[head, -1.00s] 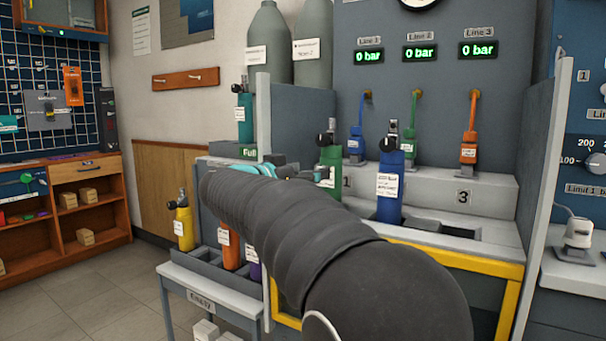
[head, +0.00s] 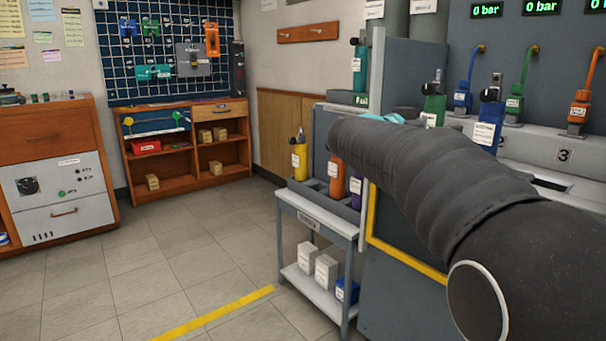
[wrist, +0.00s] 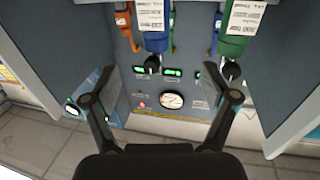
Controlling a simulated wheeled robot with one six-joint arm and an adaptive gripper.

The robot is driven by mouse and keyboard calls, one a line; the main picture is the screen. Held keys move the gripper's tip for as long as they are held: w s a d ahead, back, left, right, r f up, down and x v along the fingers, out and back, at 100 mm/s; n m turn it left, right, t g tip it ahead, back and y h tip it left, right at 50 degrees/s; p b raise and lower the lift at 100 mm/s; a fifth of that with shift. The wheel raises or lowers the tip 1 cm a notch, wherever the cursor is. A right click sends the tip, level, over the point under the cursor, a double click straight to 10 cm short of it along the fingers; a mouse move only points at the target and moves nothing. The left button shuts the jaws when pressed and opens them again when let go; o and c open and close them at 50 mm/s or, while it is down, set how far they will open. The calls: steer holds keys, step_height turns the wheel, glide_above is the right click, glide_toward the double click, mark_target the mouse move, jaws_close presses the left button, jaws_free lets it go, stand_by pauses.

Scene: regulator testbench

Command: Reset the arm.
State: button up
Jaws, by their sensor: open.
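My arm stretches across the right of the head view, and its end is mostly hidden behind its own dark sleeve. My gripper (wrist: 160,98) shows in the wrist view with its two dark fingers spread wide and nothing between them. A labelled blue cylinder (head: 487,130) and a green cylinder (head: 434,108) stand at the test bench (head: 405,75), beyond my arm. In the wrist view, which looks upside down, the blue cylinder (wrist: 155,40) and the green cylinder (wrist: 232,45) show at the top, apart from the fingers.
A grey cart (head: 316,213) beside the bench holds a yellow cylinder (head: 299,160), an orange cylinder (head: 337,175) and a purple one, with boxes below. A teal cylinder (head: 360,70) stands behind. Wooden shelves (head: 188,150) are at the back. The tiled floor (head: 200,250) at left is clear.

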steer(key=w+a+f+n+t+y, duration=0.4)
steer(key=w+a+n+t+y, duration=0.2)
steer(key=w+a+t+y, duration=0.5)
steer(key=s+a+f+n+g+y+p, duration=0.1)
steer(key=s+a+f+n+g+y, duration=0.4)
steer(key=s+a+f+y, duration=0.35)
steer(key=s+f+n+g+p, duration=0.1)
steer(key=s+f+g, duration=0.3)
steer(key=s, duration=0.6)
steer(key=s+f+n+g+p, duration=0.1)
steer(key=s+f+g, duration=0.2)
steer(key=s+f, duration=0.45)
steer(key=s+d+h+p, duration=0.1)
steer(key=s+d+p, duration=0.1)
steer(key=s, duration=0.7)
steer(key=s+d+r+g+h+p, duration=0.1)
steer(key=s+d, duration=0.4)
steer(key=s, duration=0.5)
steer(key=shift+d+r+h+p, duration=0.15)
steer(key=shift+r+h+p, duration=0.05)
steer(key=shift+h+p, duration=0.4)
